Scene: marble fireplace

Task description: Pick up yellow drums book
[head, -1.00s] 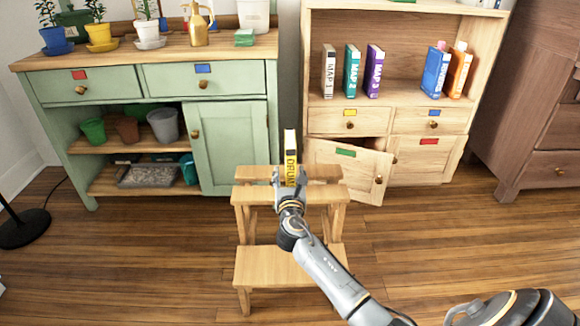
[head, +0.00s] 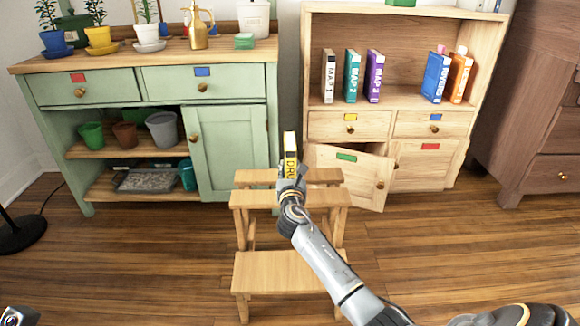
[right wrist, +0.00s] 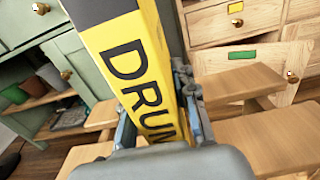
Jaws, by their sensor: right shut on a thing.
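The yellow drums book (head: 290,148) is upright, with a yellow spine lettered DRUMS in black and a dark band near its top. My right gripper (head: 292,185) is shut on its lower part, and the book shows above the wooden step stool (head: 290,270). In the right wrist view the book (right wrist: 130,70) fills the middle, tilted, between the fingers (right wrist: 158,125). The lower end of the book is hidden by the gripper. My left gripper is not seen; only a small grey part of mine shows at the lower left corner.
A wooden bookcase (head: 320,30) holds several map books (head: 352,75), a blue book (head: 436,77) and an orange book (head: 459,78). Its lower door (head: 350,172) is ajar. A green cabinet (head: 232,145) with plants stands left. Wooden floor (head: 130,260) is open in front.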

